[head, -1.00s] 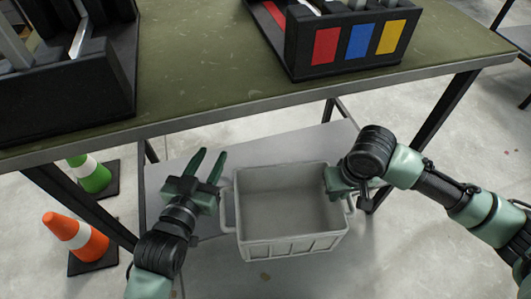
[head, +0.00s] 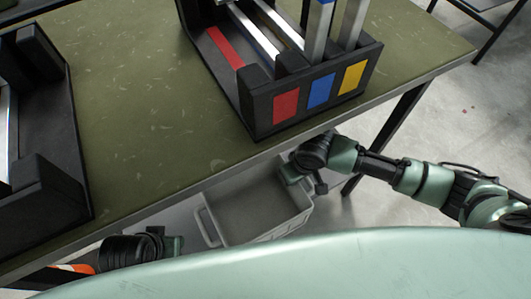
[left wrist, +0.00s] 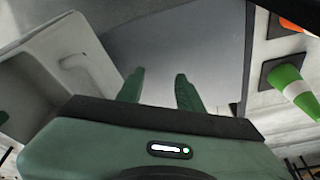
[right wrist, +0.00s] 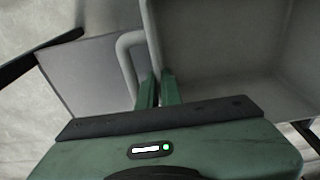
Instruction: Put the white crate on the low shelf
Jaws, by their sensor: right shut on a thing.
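The white crate (head: 285,222) is upright below the table's front edge, its near part hidden by my own body in the head view. My right gripper (right wrist: 158,82) is shut on the crate's side wall beside a looped handle. The low shelf is a flat grey panel under the table, seen in the left wrist view (left wrist: 195,40) and the right wrist view (right wrist: 88,75). I cannot tell whether the crate rests on it. My left gripper (left wrist: 158,78) is open and empty over the shelf, apart from the crate (left wrist: 75,60), which is to its left in that view.
The green table (head: 150,150) overhangs the crate. A black rack with red, blue and yellow labels (head: 320,92) stands on it, and another black rack (head: 60,190) is at left. A green-and-white cone (left wrist: 292,88) and an orange cone (left wrist: 290,25) stand beside the shelf.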

